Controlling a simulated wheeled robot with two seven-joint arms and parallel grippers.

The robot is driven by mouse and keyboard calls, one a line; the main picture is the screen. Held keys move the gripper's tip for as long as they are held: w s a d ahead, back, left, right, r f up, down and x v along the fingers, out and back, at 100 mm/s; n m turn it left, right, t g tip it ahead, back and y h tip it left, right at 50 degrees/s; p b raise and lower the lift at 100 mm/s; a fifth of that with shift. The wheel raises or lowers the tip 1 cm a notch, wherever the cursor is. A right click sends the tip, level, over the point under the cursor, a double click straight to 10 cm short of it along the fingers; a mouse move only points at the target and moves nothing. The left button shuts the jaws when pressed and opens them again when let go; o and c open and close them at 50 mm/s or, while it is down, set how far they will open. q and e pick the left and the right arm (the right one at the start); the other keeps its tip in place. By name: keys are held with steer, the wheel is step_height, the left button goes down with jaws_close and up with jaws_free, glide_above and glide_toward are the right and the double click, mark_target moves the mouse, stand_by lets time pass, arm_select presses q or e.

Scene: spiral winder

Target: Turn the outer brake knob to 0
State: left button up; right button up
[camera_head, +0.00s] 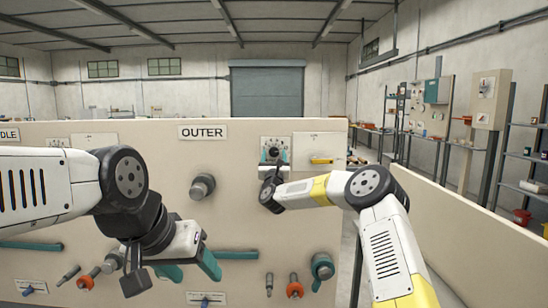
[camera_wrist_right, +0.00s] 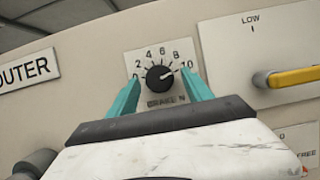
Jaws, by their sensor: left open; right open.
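The outer brake knob (camera_wrist_right: 159,78) is round and black, on a plate marked 0 to 10. Its white mark points right and slightly up, near the 10. In the head view my right gripper (camera_head: 272,168) is at the plate's lower part. My left gripper (camera_head: 188,270) is open and empty, low in front of the panel.
A yellow lever (camera_wrist_right: 292,76) by a LOW mark is right of the knob plate. A grey knob (camera_head: 203,186) sticks out of the panel below the OUTER sign. Teal handles and orange-collared knobs (camera_head: 295,286) stick out lower down. A low wall (camera_head: 460,225) stands at right.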

jaws_close()
